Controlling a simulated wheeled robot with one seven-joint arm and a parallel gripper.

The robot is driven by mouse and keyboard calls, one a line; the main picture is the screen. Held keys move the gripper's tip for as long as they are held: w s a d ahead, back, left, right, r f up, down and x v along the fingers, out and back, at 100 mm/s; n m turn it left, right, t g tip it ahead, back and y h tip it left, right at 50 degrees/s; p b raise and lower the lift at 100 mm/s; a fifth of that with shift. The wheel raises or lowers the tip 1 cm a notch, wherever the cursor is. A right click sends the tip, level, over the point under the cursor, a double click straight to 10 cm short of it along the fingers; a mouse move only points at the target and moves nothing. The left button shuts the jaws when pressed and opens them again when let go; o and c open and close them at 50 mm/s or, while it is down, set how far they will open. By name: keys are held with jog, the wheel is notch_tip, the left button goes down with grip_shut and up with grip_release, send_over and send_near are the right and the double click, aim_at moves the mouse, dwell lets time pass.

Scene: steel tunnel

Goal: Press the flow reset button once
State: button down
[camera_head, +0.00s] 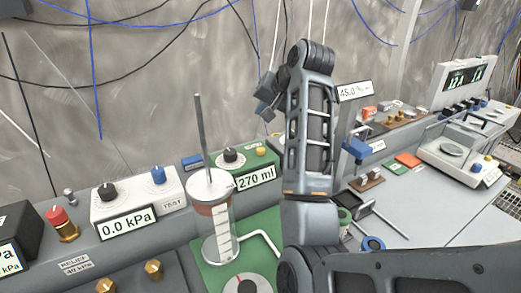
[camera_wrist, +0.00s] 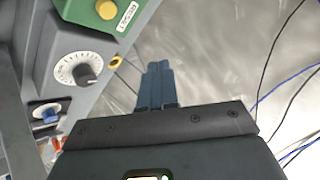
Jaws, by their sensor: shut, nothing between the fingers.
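The green flow unit (camera_head: 205,163) has a yellow button (camera_head: 262,151), a black knob and a display reading 270 ml. In the wrist view a yellow button (camera_wrist: 107,9) labelled RESET sits on a green face (camera_wrist: 80,12) at the upper left. My gripper (camera_wrist: 157,66) is shut and empty, its fingers side by side, to the right of and below that button in the picture and apart from it. In the head view my gripper (camera_head: 264,109) is small and partly hidden by my arm, above the green unit.
A glass cylinder with a rod (camera_head: 215,230) stands on a green base in front of the unit. A white 0.0 kPa box (camera_head: 137,200) is to the left. A balance (camera_head: 462,150) stands at the right. Cables hang on the metal wall behind. A dial (camera_wrist: 77,70) shows in the wrist view.

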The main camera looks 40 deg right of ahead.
jog(key=b, duration=0.7)
send_over(263, 150)
notch_tip(263, 150, down, 6)
jog(key=shift+s+f, duration=0.1)
jog(key=shift+f, duration=1.2)
jog(key=shift+f, duration=0.15)
dwell(0.5)
jog(key=shift+f, duration=0.25)
jog(key=shift+f, duration=0.5)
dwell(0.7)
jog(key=shift+r, duration=0.1)
jog(key=shift+r+p, duration=0.85)
jog(key=shift+p, duration=0.2)
